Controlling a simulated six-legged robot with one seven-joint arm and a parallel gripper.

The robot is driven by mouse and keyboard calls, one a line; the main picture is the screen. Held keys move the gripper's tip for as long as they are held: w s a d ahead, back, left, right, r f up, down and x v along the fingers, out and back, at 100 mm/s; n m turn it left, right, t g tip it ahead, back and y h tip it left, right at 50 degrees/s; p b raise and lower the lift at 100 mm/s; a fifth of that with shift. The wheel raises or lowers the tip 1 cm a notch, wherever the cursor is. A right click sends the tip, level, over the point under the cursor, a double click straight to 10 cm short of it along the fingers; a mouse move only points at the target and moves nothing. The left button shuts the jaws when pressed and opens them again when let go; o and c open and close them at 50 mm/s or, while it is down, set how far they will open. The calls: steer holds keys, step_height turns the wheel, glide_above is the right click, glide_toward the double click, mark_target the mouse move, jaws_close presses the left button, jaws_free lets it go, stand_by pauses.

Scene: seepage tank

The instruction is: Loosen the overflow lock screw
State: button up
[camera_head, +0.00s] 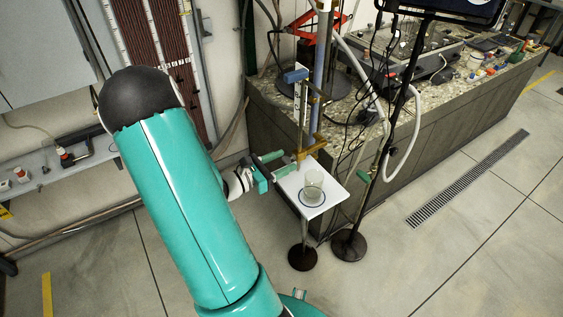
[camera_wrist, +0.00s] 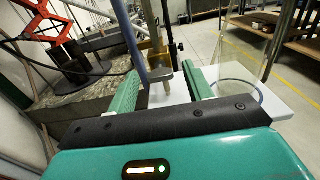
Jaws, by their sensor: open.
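The overflow lock screw appears to be the small brass-coloured piece (camera_wrist: 162,76) on the brass clamp of the upright stand, in the wrist view. The clamp (camera_head: 312,149) sits on the stand just above a white platform in the head view. My gripper (camera_head: 279,163) is at the left of the clamp. In the wrist view my gripper (camera_wrist: 162,72) is open, with its green fingers spread to the left and right of the screw. I cannot tell whether either finger touches it. The screw itself is too small to make out in the head view.
The white platform (camera_head: 293,186) carries a glass beaker (camera_head: 313,186) close to my gripper. A black stand (camera_head: 348,244) with cables and a pale hose (camera_head: 407,150) is to the right. A stone-topped counter (camera_head: 262,94) runs behind. The floor at the right is open.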

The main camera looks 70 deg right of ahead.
steer(key=shift+s+d, duration=0.1)
steer(key=c, duration=1)
steer(key=shift+n, duration=0.3)
steer(key=n, duration=0.8)
steer(key=shift+n, duration=0.4)
steer(key=n, duration=0.4)
steer(key=shift+n, duration=2.4)
